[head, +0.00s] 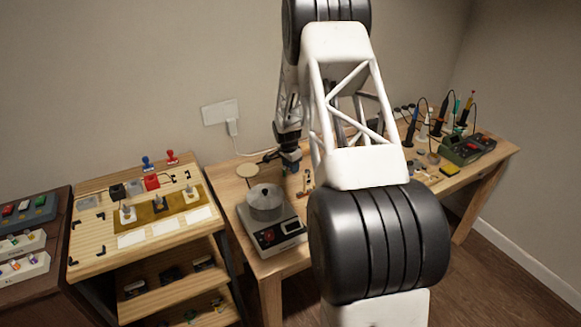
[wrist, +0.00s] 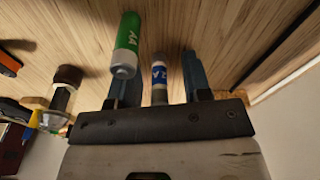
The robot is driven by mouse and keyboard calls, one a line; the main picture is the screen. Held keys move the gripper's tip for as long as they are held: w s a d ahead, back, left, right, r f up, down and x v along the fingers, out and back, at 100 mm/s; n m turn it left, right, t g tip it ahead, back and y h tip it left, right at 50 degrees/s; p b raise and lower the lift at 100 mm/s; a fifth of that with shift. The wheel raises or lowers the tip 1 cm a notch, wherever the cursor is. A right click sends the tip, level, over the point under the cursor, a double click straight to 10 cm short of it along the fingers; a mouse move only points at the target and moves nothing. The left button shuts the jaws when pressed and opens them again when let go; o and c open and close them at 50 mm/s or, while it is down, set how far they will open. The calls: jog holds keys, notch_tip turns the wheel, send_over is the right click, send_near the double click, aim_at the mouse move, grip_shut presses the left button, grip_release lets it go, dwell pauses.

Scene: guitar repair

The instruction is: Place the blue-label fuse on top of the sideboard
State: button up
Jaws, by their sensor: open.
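A small cylinder with a white-and-blue label, which looks like the blue-label fuse (wrist: 159,76), is between the two fingers of my gripper (wrist: 165,62) in the wrist view. The fingers are open, and I cannot tell whether either one touches it. A green cylinder with white lettering (wrist: 126,42) is beside it and hides part of the left finger. In the head view my gripper (head: 291,166) is low over the workbench (head: 257,180), behind the metal pot; the fuse cannot be made out there. The dark brown cabinet at far left, probably the sideboard (head: 62,218), is partly cut off.
A metal pot (head: 266,203) stands on a hot plate (head: 273,236) at the bench's left end. A light wooden shelf unit (head: 88,258) with small parts stands between bench and cabinet. Boxes (head: 25,215) occupy the cabinet top. Soldering tools (head: 465,148) stand at the bench's right.

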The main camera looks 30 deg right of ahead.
jog(key=shift+c, duration=0.2)
grip_shut()
jog(key=shift+r, duration=0.1)
jog(key=shift+r, duration=4.9)
jog(key=w+a+f+n, duration=0.1)
jog(key=a+n, duration=0.3)
jog(key=a, duration=0.4)
jog(key=w+a+f+n, duration=0.2)
jog(key=w+a+n, duration=0.1)
jog(key=a, duration=0.5)
jog(key=w+a+f+n+t+y, duration=0.1)
jog(key=w+a+n, duration=0.1)
jog(key=a+n, duration=0.3)
jog(key=shift+w+a+f, duration=0.15)
jog(key=shift+a, duration=0.65)
jog(key=shift+w+a+f, duration=0.1)
jog(key=shift+a+f, duration=0.05)
jog(key=shift+a, duration=0.65)
